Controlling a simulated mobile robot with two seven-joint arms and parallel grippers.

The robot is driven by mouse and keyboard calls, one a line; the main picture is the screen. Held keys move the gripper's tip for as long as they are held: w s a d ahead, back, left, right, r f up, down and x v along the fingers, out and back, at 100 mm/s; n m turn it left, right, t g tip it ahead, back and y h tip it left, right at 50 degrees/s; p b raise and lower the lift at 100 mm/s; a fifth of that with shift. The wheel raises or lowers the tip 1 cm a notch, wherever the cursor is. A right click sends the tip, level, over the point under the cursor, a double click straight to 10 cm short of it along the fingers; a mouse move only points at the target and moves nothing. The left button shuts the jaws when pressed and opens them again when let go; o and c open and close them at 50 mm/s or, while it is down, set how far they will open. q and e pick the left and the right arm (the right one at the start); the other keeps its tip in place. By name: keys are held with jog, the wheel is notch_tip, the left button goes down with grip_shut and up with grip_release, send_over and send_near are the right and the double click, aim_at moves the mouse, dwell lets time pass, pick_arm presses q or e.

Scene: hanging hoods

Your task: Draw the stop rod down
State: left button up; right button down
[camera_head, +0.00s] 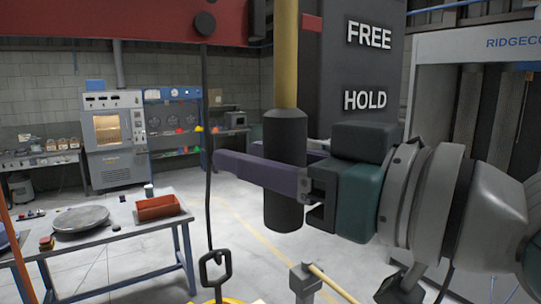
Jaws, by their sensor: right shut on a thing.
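The stop rod is a yellow rod (285,60) hanging down from the top of the view, with a thick black cylindrical handle (285,129) at its lower end. My right gripper (268,166) comes in from the right and is shut on the black handle, with one purple finger in front and the other partly hidden behind. A dark panel beside the rod reads FREE (368,36) above HOLD (365,100). A small red tab (311,22) sticks out beside the rod, near the height of FREE. My left gripper is not in view.
A red beam (120,20) crosses the top left. A dark cable (207,130) with a metal loop (215,268) hangs left of the handle. A grey post (304,283) stands below.

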notch_tip(320, 180, down, 6)
jog(key=b, duration=0.5)
jog(key=shift+f+b, duration=0.25)
jog(key=shift+b, duration=0.1)
jog(key=shift+c, duration=2.2)
grip_release()
